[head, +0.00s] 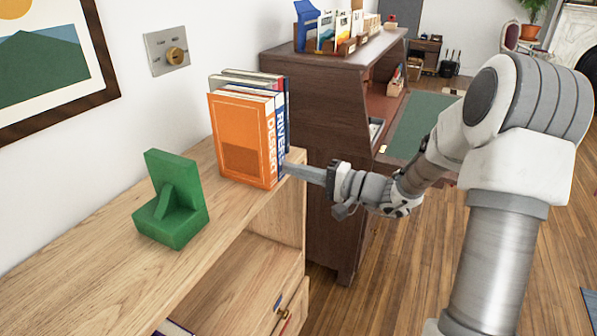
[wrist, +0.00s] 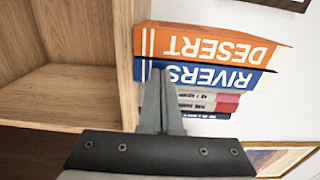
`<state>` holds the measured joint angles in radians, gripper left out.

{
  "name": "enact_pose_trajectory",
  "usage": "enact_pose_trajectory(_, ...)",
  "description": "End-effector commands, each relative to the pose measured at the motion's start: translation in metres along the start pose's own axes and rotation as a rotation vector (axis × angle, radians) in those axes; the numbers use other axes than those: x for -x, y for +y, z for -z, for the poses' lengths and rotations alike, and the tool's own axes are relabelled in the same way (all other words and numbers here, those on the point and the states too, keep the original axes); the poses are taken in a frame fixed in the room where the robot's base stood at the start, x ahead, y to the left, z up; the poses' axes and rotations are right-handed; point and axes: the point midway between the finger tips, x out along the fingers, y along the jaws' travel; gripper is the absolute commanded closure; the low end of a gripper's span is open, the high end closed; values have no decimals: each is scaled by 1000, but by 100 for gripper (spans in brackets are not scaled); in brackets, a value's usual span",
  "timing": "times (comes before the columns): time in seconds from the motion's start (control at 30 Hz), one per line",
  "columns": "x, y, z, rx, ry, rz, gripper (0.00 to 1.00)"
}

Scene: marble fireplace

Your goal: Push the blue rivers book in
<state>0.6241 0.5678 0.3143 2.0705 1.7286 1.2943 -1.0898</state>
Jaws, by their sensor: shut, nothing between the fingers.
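The blue rivers book (head: 281,124) stands upright on the wooden shelf top, just behind the orange desert book (head: 242,138). In the wrist view the rivers book (wrist: 222,77) shows its blue spine with white lettering, between the orange desert book (wrist: 205,48) and several thinner books. My gripper (head: 290,169) is shut and empty, with its fingertips at the lower end of the rivers spine. In the wrist view the fingertips (wrist: 160,75) overlap the lower end of that spine; I cannot tell whether they touch it. The rivers spine looks about level with the desert spine.
A green bookend (head: 175,205) stands on the shelf top (head: 105,262) left of the books, with bare wood between. A dark wooden desk (head: 325,140) with a rack of cards stands behind the shelf. A wall with a switch plate (head: 166,51) runs along the left.

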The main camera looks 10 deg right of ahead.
Motion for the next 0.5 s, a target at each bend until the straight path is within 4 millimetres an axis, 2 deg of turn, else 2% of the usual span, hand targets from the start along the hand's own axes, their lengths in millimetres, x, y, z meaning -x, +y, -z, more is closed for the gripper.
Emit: enact_pose_trajectory(0.5,-16,0,0,2,-1,0,100)
